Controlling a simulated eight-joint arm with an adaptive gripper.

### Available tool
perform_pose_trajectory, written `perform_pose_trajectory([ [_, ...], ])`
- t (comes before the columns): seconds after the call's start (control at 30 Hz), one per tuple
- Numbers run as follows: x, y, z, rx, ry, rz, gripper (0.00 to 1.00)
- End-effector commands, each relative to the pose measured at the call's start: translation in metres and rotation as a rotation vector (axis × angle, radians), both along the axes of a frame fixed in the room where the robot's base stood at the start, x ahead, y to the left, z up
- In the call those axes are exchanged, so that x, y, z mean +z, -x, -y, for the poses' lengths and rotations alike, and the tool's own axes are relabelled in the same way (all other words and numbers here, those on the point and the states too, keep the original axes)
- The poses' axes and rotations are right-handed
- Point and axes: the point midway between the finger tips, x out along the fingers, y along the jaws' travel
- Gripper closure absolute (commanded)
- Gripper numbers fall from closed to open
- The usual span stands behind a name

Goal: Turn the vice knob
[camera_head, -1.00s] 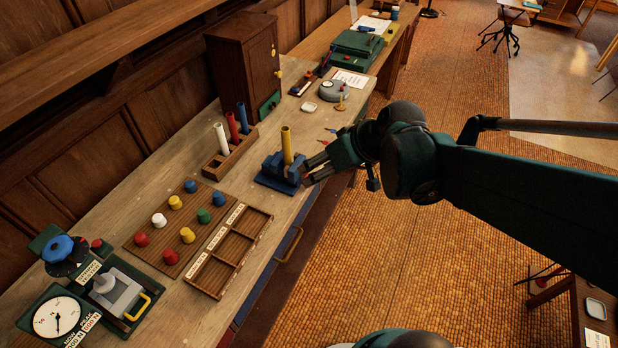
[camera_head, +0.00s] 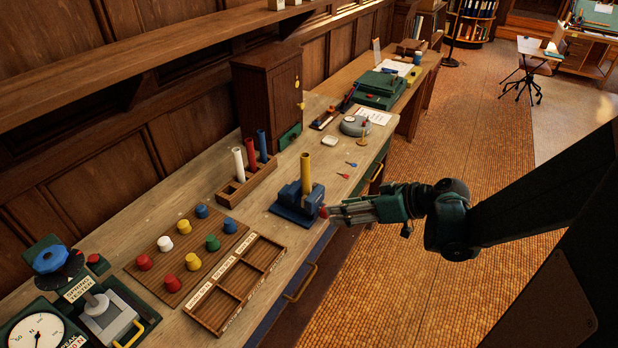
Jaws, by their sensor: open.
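The blue vice (camera_head: 298,203) stands on its base near the front edge of the workbench. A yellow cylinder (camera_head: 305,172) stands upright in it. The red vice knob (camera_head: 324,212) shows at the vice's right side. My gripper (camera_head: 333,212) reaches in from the right, level with the knob, its fingertips close beside it. The fingers are open; whether they touch or surround the knob I cannot tell, as they partly cover that area.
A wooden rack (camera_head: 246,181) with white, red and blue cylinders stands behind the vice. A board of coloured knobs (camera_head: 186,255) and an empty divided tray (camera_head: 234,284) lie to the left. Open floor is at the right.

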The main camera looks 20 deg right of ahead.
Motion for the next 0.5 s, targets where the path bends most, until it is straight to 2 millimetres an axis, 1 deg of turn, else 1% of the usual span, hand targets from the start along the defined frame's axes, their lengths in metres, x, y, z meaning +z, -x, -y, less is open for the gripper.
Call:
perform_pose_trajectory([
  [0.03, -0.010, -0.003, 0.006, 0.008, -0.007, 0.023, 0.57],
  [0.2, -0.027, -0.007, 0.018, 0.045, -0.027, 0.112, 0.57],
  [0.3, -0.034, -0.009, 0.025, 0.062, -0.035, 0.161, 0.57],
  [0.5, -0.043, -0.009, 0.033, 0.084, -0.044, 0.228, 0.57],
])
